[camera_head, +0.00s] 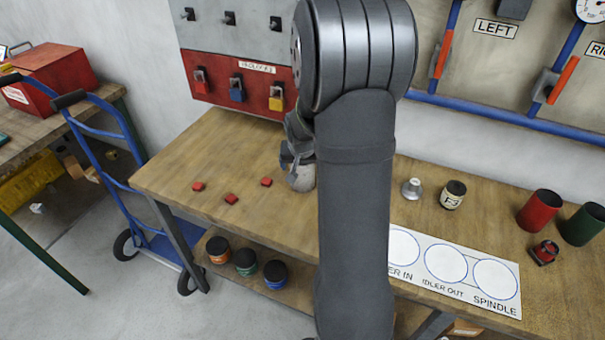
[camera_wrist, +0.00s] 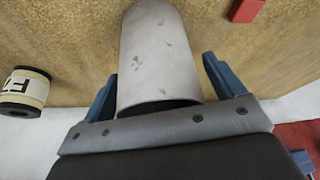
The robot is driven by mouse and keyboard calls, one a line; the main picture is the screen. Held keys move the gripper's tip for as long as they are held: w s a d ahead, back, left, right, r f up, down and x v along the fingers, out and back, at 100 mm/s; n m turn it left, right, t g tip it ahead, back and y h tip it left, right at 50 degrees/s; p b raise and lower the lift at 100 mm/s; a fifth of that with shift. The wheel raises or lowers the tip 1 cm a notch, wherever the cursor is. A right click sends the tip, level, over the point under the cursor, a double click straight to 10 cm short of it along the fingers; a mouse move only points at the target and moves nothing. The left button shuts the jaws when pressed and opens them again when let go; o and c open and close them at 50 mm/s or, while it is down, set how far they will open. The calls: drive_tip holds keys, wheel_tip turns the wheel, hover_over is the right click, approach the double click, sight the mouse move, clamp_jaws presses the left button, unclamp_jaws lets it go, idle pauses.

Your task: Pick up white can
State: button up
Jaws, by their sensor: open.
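The white can (camera_wrist: 158,50) lies large in the wrist view, a pale scuffed cylinder between the two blue fingers of my gripper (camera_wrist: 160,68). The fingers are open, one on each side of it, with a visible gap on the right side; contact on the left is hard to tell. In the head view the can (camera_head: 302,179) stands on the wooden bench, mostly hidden behind my arm, with my gripper (camera_head: 289,158) at its upper left.
Several red blocks (camera_head: 231,198) lie left of the can. A cream labelled can (camera_head: 453,195) and a small metal part (camera_head: 411,188) stand to the right. Further right are a red cup (camera_head: 539,211), a green cup (camera_head: 583,224) and a white marked sheet (camera_head: 455,286). A red-and-grey panel (camera_head: 235,70) rises behind.

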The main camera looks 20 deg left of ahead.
drive_tip(key=c, duration=1.1)
drive_tip(key=shift+r, duration=0.1)
